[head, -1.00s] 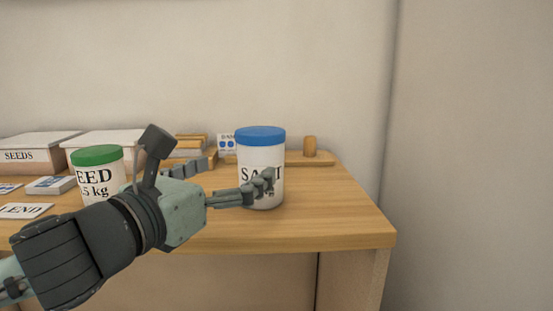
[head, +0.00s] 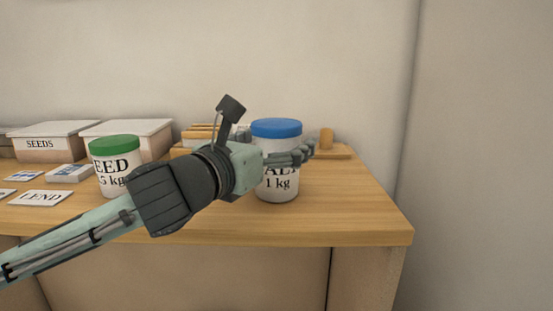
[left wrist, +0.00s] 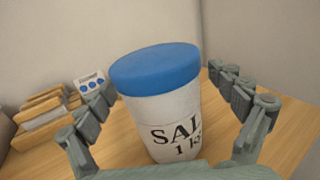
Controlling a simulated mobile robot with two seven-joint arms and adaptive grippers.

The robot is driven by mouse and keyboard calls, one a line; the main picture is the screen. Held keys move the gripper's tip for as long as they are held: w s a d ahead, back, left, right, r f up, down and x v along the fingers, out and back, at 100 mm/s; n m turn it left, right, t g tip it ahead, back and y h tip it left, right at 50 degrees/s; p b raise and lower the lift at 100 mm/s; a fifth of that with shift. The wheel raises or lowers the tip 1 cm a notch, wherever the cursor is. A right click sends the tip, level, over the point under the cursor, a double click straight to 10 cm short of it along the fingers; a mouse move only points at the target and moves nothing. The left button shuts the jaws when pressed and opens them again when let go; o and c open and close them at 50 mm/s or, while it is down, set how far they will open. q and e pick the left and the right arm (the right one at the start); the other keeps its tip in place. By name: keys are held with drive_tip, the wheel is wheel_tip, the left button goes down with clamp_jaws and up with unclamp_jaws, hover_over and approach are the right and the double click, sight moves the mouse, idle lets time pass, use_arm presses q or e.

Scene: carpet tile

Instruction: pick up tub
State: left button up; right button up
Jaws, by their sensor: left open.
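A white tub with a blue lid, labelled SALT 1 kg (head: 276,186), stands upright on the wooden table near its right end. In the left wrist view the tub (left wrist: 165,115) fills the middle. My left gripper (head: 290,157) is open, with one finger in front of the tub in the head view. In the left wrist view its fingers (left wrist: 168,108) stand on either side of the tub, with gaps showing. A second white tub with a green lid (head: 113,165), with a partly hidden label, stands to the left behind my arm. My right gripper is not in view.
White-lidded boxes (head: 51,142), one labelled SEEDS, stand at the back left. Cards (head: 41,199) lie in front of them. A wooden tray with a peg (head: 326,141) lies behind the blue-lidded tub. The tabletop (head: 345,205) right of it is clear.

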use_arm(q)
drive_tip(key=c, duration=1.9)
drive_tip(key=shift+r, duration=0.2)
drive_tip(key=shift+c, duration=0.4)
